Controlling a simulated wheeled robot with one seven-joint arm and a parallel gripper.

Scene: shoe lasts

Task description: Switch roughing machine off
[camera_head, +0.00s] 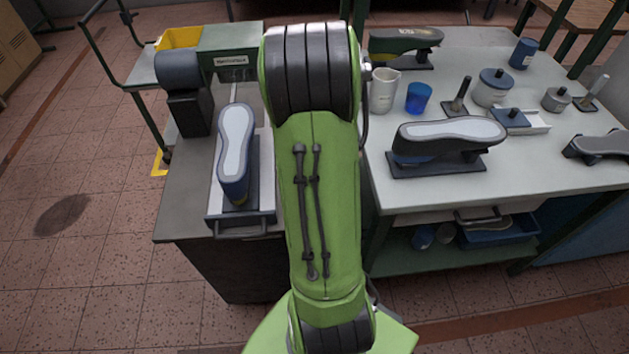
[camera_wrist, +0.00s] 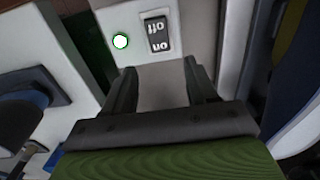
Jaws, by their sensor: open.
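The roughing machine (camera_head: 232,52) is the green-grey labelled unit at the back of the left bench in the head view, with a dark cylinder at its left. In the wrist view a white panel carries a dark rocker switch (camera_wrist: 158,34), its "off" and "on" lettering upside down, "off" uppermost. Which side is pressed I cannot tell. A round lamp (camera_wrist: 120,41), bright white with a green rim, is left of the switch. My gripper (camera_wrist: 157,75) is open and empty, its fingers below the switch in the picture and apparently apart from it. My arm hides the gripper in the head view.
A shoe last (camera_head: 235,150) stands on a tray on the left bench (camera_head: 183,215). The right table (camera_head: 545,165) holds another last (camera_head: 450,135), a white jug (camera_head: 384,90), a blue cup (camera_head: 418,98) and several pots. The floor at the left is mostly clear.

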